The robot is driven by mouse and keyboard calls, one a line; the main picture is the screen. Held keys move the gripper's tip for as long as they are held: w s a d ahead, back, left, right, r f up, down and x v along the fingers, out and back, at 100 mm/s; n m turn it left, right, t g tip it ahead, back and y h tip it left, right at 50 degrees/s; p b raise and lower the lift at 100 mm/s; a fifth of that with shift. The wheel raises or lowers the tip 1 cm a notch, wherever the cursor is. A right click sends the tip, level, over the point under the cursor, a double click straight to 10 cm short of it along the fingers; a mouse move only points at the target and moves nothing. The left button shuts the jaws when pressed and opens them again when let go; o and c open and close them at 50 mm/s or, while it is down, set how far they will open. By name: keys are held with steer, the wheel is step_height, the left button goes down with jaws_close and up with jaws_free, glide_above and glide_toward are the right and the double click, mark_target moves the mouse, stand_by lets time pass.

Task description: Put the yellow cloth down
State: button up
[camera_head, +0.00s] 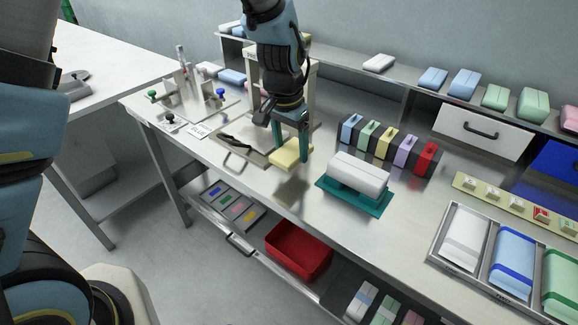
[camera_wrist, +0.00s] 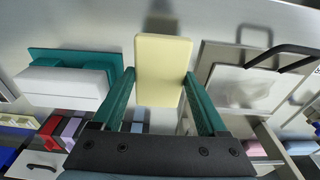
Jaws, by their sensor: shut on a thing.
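The yellow cloth (camera_head: 289,155) is a pale yellow flat block held above the steel table, with its blurred reflection on the surface below. My gripper (camera_head: 291,145) has its two green fingers on either side of the cloth and is shut on it. In the wrist view the cloth (camera_wrist: 163,70) sits between the fingertips of my gripper (camera_wrist: 161,85) and reaches out past them. The cloth looks level and clear of the table (camera_head: 310,205).
A white block on a teal stand (camera_head: 352,198) is right of the cloth. A steel plate with a black handle (camera_head: 240,146) is to its left. Coloured packs in dark holders (camera_head: 391,148) stand behind. A red bin (camera_head: 298,250) is below. Bare table lies in front.

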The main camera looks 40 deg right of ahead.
mark_target(291, 175)
steer(key=shift+f+p, duration=0.5)
steer(key=shift+f, duration=2.2)
steer(key=shift+f, duration=0.15)
steer(key=o, duration=1.2)
